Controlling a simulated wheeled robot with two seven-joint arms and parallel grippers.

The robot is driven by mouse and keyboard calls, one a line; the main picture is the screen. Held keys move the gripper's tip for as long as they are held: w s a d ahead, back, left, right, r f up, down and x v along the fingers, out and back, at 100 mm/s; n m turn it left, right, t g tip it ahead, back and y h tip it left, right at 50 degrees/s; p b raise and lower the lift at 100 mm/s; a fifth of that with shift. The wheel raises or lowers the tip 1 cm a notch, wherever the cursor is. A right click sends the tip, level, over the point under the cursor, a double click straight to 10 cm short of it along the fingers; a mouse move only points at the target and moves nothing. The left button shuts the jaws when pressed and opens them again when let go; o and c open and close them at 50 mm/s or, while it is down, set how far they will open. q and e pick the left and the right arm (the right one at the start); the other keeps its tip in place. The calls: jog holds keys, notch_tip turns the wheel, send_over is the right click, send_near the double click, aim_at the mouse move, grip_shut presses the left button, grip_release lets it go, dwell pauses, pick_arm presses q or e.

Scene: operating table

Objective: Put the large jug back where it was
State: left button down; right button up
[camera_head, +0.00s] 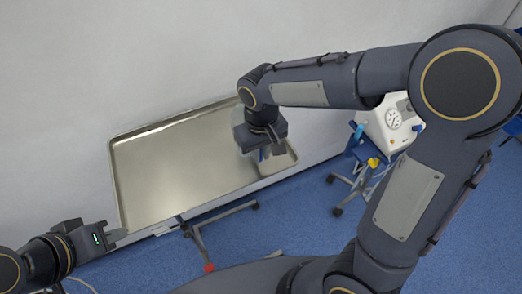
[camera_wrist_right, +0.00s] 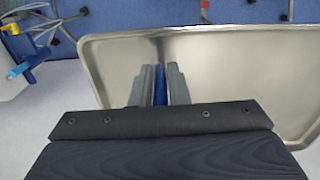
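My right gripper (camera_head: 268,154) hangs over the right part of a shiny metal tray (camera_head: 160,170). In the right wrist view its two grey fingers (camera_wrist_right: 160,86) sit close together on either side of a narrow blue object (camera_wrist_right: 160,84).
The tray stands on a wheeled stand (camera_head: 215,225) against the pale wall (camera_head: 120,60). A white machine with a dial (camera_head: 388,130) stands on a blue cart at the right. The tray's left and middle are bare. Blue floor (camera_head: 290,215) is open in front.

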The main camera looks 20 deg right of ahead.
jog(key=o, duration=0.3)
jog(key=shift+r, duration=0.1)
notch_tip(320, 180, up, 12)
jog(key=shift+s+r, duration=0.1)
jog(key=s+d+f+m+t+y, duration=0.1)
jog(key=s+d+f, duration=0.1)
jog(key=s, duration=0.3)
jog(key=s+d+f+m+t+y, duration=0.1)
jog(key=s+d+f+t, duration=0.1)
jog(key=s+d, duration=0.2)
jog(key=s+d+f+m+t+y, duration=0.1)
jog(key=s+d+f+m+t, duration=0.1)
jog(key=s, duration=0.4)
jog(key=shift+s+d+y, duration=0.25)
jog(key=shift+d+y, duration=0.15)
jog(key=shift+d, duration=0.35)
jog(key=shift+r, duration=0.1)
